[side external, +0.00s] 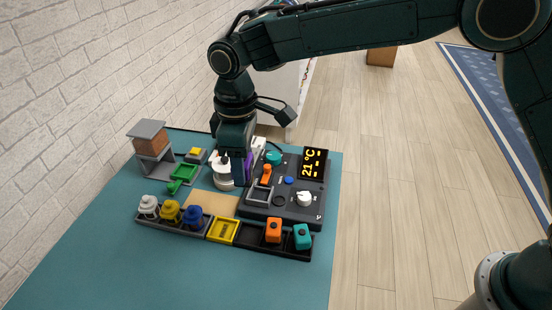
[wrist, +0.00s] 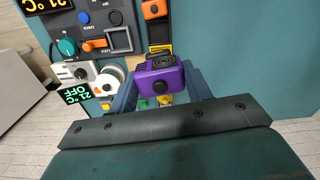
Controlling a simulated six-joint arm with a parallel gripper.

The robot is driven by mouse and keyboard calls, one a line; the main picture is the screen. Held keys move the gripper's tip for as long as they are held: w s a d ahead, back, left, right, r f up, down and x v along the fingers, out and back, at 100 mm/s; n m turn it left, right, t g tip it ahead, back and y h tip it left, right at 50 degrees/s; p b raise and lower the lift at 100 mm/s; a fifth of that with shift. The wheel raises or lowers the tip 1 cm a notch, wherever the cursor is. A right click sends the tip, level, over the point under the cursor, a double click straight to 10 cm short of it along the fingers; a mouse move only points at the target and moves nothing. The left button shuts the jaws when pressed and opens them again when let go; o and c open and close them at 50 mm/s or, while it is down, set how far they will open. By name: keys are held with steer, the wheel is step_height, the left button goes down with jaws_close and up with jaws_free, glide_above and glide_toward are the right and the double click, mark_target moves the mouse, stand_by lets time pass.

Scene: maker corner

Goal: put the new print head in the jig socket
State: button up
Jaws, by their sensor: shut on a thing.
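My gripper (wrist: 160,92) is shut on a purple block-like print head (wrist: 165,76) with a dark round knob on its face. In the side view, my gripper (side external: 238,178) points down behind the dark jig panel, and only a sliver of the purple print head (side external: 248,166) shows beside it. The jig socket (side external: 260,196) is a square grey frame on the panel and looks empty. It also shows in the wrist view (wrist: 120,40), apart from the held head. An orange lever (side external: 266,174) stands beside the socket. The fingers partly hide the head.
The jig panel (side external: 284,213) carries knobs and a lit display (side external: 313,163). A white spool (side external: 221,176) stands close to my gripper. The front mat is clear.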

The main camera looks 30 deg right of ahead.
steer(key=w+d+f+n, duration=0.1)
steer(key=w+d+f, duration=0.6)
steer(key=f, duration=0.2)
steer(key=shift+w+d+f, duration=0.2)
steer(key=shift+w+f, duration=0.1)
steer(key=shift+w, duration=0.05)
steer(key=shift+f, duration=0.2)
steer(key=shift+f, duration=3.05)
steer(key=shift+f, duration=0.5)
steer(key=o, duration=1.1)
steer(key=shift+r, duration=0.15)
